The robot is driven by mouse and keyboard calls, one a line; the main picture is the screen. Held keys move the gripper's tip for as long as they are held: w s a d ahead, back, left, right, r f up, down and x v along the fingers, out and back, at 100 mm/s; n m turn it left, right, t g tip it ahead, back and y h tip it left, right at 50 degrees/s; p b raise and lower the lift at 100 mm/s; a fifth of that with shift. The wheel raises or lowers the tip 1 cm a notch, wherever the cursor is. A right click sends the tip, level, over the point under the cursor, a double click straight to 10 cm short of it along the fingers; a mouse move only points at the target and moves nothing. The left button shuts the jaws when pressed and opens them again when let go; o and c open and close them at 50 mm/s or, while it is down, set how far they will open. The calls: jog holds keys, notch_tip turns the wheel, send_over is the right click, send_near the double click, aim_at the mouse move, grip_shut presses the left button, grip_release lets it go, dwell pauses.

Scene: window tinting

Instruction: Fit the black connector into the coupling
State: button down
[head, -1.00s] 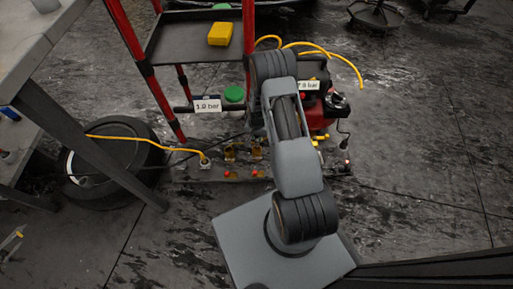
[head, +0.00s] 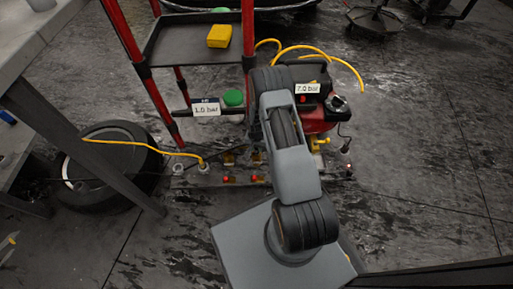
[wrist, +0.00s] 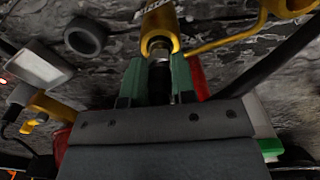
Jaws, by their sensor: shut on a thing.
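In the wrist view my gripper (wrist: 157,76) has green fingers closed on the black connector (wrist: 159,82), which points away from me. A brass-yellow coupling (wrist: 161,24) stands straight ahead of it, with its round mouth facing the connector. The connector's tip lies close to or at that mouth; I cannot tell whether it is inside. In the head view my arm hides the gripper, the connector and the spot where they meet.
A red-framed cart with a dark tray (head: 179,50) holds a yellow block (head: 219,36). A red compressor (head: 315,119) stands behind my arm. A tyre (head: 107,162) lies left, crossed by a yellow hose (head: 130,145). The floor at right is clear.

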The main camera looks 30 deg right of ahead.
jog(key=c, duration=0.9)
grip_release()
jog(key=shift+c, duration=0.2)
notch_tip(320, 180, up, 12)
jog(key=p, duration=0.5)
notch_tip(320, 180, up, 12)
jog(key=a+n, duration=0.2)
jog(key=a, duration=0.1)
jog(key=s+a+r+n+t, duration=0.1)
jog(key=s+a+r+n, duration=0.1)
jog(key=s+r, duration=0.7)
jog(key=s+a+r+n+t, duration=0.1)
jog(key=s+a+r+n, duration=0.2)
jog(key=s+r, duration=0.6)
notch_tip(320, 180, up, 2)
jog(key=shift+s+a+r+n+t+p, duration=0.15)
jog(key=shift+s+a+n+t+p, duration=0.15)
jog(key=shift+a, duration=0.65)
jog(key=shift+w, duration=0.1)
